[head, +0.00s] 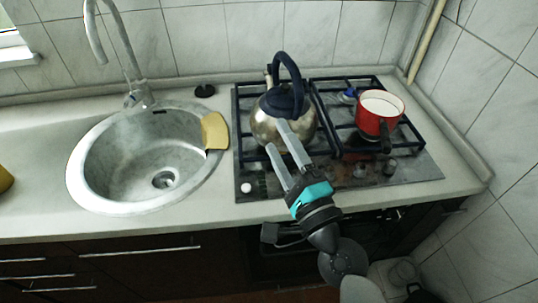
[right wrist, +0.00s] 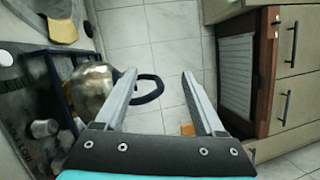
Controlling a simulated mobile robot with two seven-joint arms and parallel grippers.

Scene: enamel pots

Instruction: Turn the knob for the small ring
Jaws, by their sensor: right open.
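The gas hob (head: 411,188) lies right of the sink, with dark grates and several knobs along its front edge. Grey knobs (head: 360,170) (head: 390,165) show right of my right gripper (head: 277,135). A knob also shows at the left in the right wrist view (right wrist: 45,128). My right gripper is open, its fingers reaching over the hob's front toward the kettle (head: 262,124). No knob is between the fingers. In the right wrist view the kettle's dark handle loop shows beyond the left finger. The forearm hides part of the knob row. My left gripper is not in view.
A red pot (head: 371,124) stands on the right grate. A round metal sink (head: 95,187) with a yellow cloth or sponge (head: 214,131) on its rim is at the left. Dark cabinet fronts are below the counter. A tiled wall bounds the right side.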

